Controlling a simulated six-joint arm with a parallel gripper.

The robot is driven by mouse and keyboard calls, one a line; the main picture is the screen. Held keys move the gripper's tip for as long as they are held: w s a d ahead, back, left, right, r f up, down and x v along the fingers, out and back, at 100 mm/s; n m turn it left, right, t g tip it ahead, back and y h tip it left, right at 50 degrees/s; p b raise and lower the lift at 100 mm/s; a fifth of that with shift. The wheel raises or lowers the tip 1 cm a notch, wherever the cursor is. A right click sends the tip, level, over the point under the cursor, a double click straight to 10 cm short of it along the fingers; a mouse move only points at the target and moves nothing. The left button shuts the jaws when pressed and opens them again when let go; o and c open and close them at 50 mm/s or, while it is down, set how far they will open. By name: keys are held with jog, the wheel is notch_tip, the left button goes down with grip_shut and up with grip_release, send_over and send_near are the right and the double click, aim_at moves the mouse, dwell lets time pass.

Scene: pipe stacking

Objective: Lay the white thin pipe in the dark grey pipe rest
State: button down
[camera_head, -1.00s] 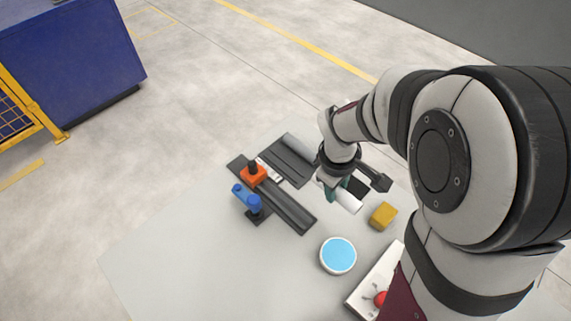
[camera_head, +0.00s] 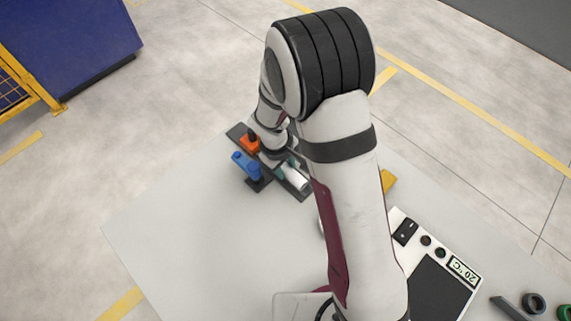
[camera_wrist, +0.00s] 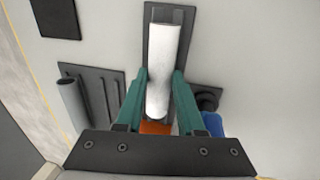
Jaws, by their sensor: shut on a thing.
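The white thin pipe (camera_wrist: 164,50) is between the green fingers of my gripper (camera_wrist: 160,75), which is shut on it. In the head view the pipe (camera_head: 295,177) shows in part beside my arm. The long dark grey strip, which looks like the pipe rest (camera_wrist: 188,18), lies under the pipe in the wrist view. The pipe runs roughly along its length. I cannot tell whether the pipe touches it. My arm hides part of the strip in the head view.
An orange block (camera_head: 249,143) sits on the strip, and a blue part (camera_head: 246,164) stands beside it. A ribbed dark rack (camera_wrist: 98,85) with a grey pipe (camera_wrist: 72,105) lies to the left in the wrist view. A black square (camera_wrist: 55,18) lies beyond it.

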jog(key=shift+f, duration=0.55)
jog(key=c, duration=0.5)
grip_release()
notch_tip(320, 180, up, 13)
jog(key=s+a, duration=0.2)
jog(key=s+d+r+m+y, duration=0.1)
jog(key=s+d+r+m, duration=0.1)
jog(key=s+m, duration=0.3)
jog(key=s+d+r+m+g+y, duration=0.1)
jog(key=s+d+r+m, duration=0.2)
jog(key=s, duration=0.5)
jog(key=s+d+r+m+y, duration=0.1)
jog(key=s+d+r+m, duration=0.2)
jog(key=s+m, duration=0.3)
jog(key=shift+s+d+m+g, duration=0.15)
jog(key=shift+s+m+g, duration=0.2)
jog(key=shift+s, duration=0.45)
